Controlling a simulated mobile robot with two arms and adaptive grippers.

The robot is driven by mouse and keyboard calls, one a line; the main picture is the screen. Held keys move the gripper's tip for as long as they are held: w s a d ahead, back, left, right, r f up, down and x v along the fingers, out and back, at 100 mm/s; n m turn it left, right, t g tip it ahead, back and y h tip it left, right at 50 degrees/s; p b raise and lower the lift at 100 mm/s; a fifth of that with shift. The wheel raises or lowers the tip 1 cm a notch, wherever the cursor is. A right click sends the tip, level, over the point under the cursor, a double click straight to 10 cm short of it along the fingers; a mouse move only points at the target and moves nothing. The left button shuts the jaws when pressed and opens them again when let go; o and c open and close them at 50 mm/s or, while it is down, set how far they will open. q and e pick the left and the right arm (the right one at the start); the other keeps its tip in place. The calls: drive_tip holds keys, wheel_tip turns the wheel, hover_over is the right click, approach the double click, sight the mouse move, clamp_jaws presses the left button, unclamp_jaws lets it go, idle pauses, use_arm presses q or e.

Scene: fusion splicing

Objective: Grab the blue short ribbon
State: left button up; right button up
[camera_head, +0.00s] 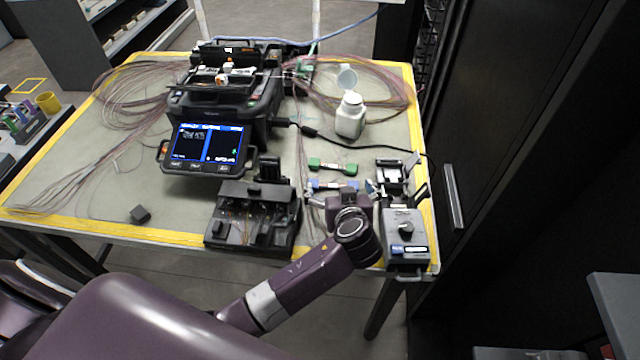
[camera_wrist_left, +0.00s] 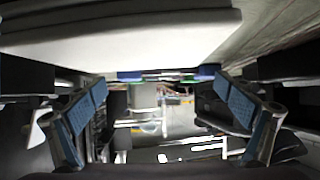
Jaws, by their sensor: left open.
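The blue short ribbon (camera_head: 322,184) lies on the table below the green-ended ribbon (camera_head: 333,167). Blue ends and a paler middle show. My left gripper (camera_head: 339,195) is right beside the blue ribbon, on its near side, and partly covers its right part. In the left wrist view, the blue ribbon (camera_wrist_left: 170,75) lies crosswise ahead, between and beyond the two blue-padded fingers of my left gripper (camera_wrist_left: 165,110). The fingers are wide apart with nothing between them; I see no contact with the ribbon. My right gripper does not show.
The splicer (camera_head: 225,105) with its lit screen (camera_head: 208,144) stands at back left. A black tool block (camera_head: 254,225) stands left of my gripper, a grey device (camera_head: 405,237) close on its right. A white bottle (camera_head: 350,117) stands behind the ribbons. The table's left part is mostly free.

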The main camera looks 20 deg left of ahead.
use_arm(q)
drive_tip(key=c, duration=2.2)
drive_tip(key=shift+o, duration=0.2)
